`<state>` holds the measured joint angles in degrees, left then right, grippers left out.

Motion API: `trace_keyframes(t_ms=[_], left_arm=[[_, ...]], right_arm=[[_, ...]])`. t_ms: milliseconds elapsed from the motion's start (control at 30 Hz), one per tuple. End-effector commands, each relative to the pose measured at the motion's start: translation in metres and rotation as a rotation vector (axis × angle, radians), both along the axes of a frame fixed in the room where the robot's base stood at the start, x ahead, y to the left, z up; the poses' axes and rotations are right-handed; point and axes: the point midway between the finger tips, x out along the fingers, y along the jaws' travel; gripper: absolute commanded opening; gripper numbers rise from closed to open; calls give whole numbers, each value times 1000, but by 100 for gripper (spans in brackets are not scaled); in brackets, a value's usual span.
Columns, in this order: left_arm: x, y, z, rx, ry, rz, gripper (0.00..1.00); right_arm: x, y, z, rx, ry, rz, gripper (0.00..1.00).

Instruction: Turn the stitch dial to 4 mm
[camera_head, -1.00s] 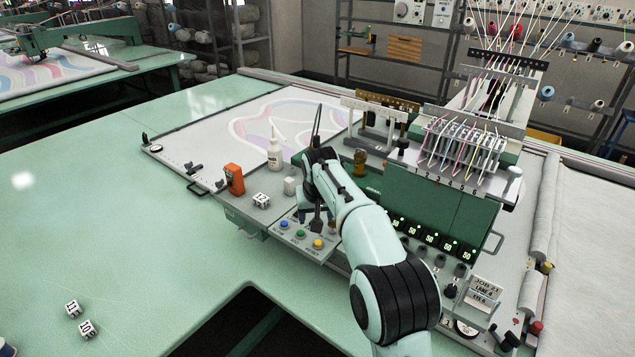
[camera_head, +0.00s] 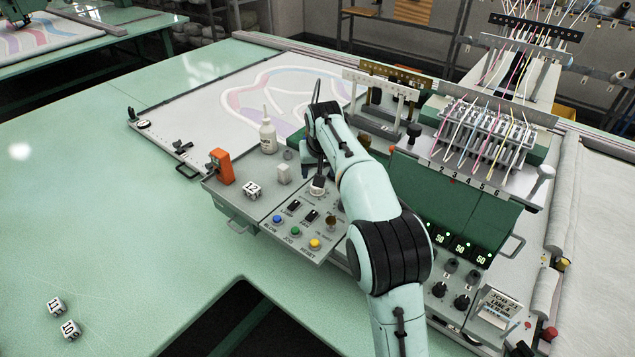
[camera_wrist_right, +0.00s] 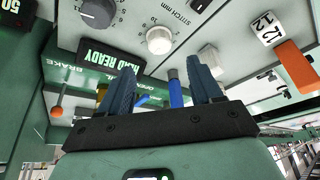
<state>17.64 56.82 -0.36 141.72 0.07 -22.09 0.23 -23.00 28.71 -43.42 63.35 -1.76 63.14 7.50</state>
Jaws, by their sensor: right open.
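The stitch dial (camera_wrist_right: 160,40) is a pale round knob on the grey panel in the right wrist view, beside the lettering "STITCH mm". Its exact setting is too small to read. My right gripper (camera_wrist_right: 165,85) is open, with two blue fingers. The dial lies beyond the fingertips, not between them. In the head view my right gripper (camera_head: 311,165) is over the back of the small control panel (camera_head: 262,212), partly hidden by its own arm. My left gripper is not in view.
A dark knob (camera_wrist_right: 98,12) and a "HEAD READY" display (camera_wrist_right: 108,67) are near the dial. A white bottle (camera_head: 267,136), an orange device (camera_head: 221,166) and a number cube (camera_head: 252,189) stand left of the arm. Coloured buttons (camera_head: 295,231) line the panel's front.

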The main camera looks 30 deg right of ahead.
Motion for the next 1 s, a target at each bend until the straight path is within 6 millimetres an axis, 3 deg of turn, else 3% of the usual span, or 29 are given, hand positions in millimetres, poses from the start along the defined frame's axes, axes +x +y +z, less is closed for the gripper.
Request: trace_keyframes(t_ms=[200,400,833,867,1000], left_arm=[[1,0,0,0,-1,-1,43],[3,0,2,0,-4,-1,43],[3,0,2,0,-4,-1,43],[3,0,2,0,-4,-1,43],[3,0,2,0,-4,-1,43]], right_arm=[[16,-8,-45,-2,5,-2,64],[27,-12,-70,-1,1,-2,64],[31,-13,-81,0,-1,0,64],[31,-13,-81,0,-1,0,61],[31,-13,-80,0,0,0,16]])
